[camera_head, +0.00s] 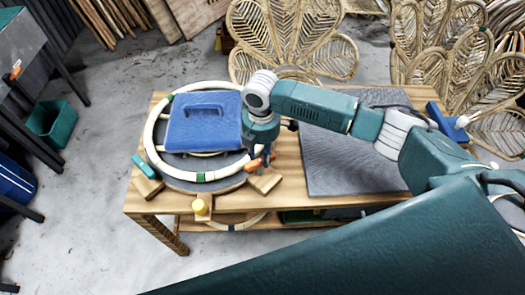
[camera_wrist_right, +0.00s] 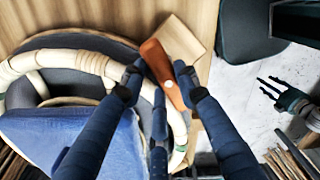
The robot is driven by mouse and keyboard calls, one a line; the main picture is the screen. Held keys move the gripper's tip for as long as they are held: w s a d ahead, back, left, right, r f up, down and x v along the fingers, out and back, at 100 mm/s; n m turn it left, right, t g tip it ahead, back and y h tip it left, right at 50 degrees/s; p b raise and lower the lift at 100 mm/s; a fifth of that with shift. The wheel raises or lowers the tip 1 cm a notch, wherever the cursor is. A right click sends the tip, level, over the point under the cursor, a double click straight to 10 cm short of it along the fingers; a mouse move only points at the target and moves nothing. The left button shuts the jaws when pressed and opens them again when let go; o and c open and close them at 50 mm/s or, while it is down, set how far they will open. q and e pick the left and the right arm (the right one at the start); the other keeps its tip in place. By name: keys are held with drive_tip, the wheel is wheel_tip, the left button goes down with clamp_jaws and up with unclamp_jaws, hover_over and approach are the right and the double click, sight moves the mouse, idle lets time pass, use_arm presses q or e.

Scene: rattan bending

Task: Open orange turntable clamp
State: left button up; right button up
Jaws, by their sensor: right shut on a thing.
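The orange turntable clamp (camera_head: 255,164) is at the front right edge of the round grey turntable (camera_head: 222,185). In the right wrist view the orange clamp handle (camera_wrist_right: 166,75) lies between my right fingers, beside a wooden block (camera_wrist_right: 183,40). My right gripper (camera_head: 266,165) reaches down over the clamp from above. In the wrist view my right gripper (camera_wrist_right: 160,80) is shut on the handle. A pale rattan ring (camera_head: 152,135) lies around a blue form (camera_head: 205,128) on the turntable. My left gripper (camera_wrist_right: 278,92) shows open and empty at the right of the wrist view, away from the table.
The wooden table (camera_head: 280,200) also bears a grey mat (camera_head: 345,165) on the right. Rattan chair backs (camera_head: 290,40) stand behind. A green bin (camera_head: 52,122) is on the floor at left.

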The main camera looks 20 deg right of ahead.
drive_tip(key=n, duration=0.3)
drive_tip(key=shift+w+a+n+p, duration=0.2)
drive_tip(key=shift+n+p, duration=0.1)
drive_tip(key=shift+p, duration=0.1)
idle(0.4)
drive_tip(key=o, duration=1.2)
drive_tip(key=shift+s, duration=0.1)
wheel_tip(320, 180, up, 12)
drive_tip(key=shift+r, duration=0.1)
drive_tip(key=shift+a, duration=0.1)
